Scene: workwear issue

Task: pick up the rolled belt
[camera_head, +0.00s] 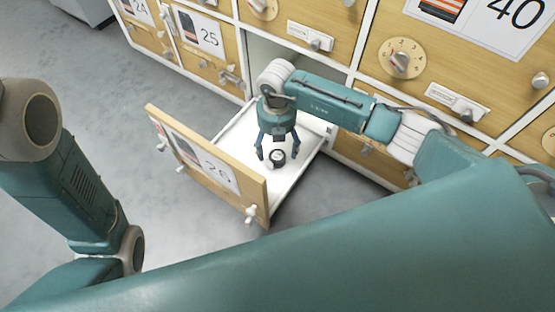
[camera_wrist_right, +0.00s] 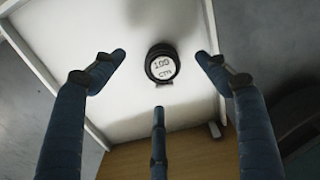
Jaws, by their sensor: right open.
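The rolled belt (camera_head: 277,158) is a small black coil with a white top. It lies on the white floor of the pulled-out drawer (camera_head: 303,160). In the right wrist view the rolled belt (camera_wrist_right: 162,63) has "100 cm" printed on its white face. My right gripper (camera_head: 278,152) points down into the drawer above the belt. In the wrist view my right gripper (camera_wrist_right: 160,75) has its blue fingers spread around the belt, with visible gaps and nothing held. My left arm shows at the left of the head view, but its gripper is not in view.
The drawer's wooden front (camera_head: 210,165) bears a label reading 26 and faces lower left. White drawer walls stand around the belt. Closed numbered drawers, with 25 (camera_head: 200,35) and 40 (camera_head: 505,20) labelled, fill the cabinet behind. Grey floor is clear to the left.

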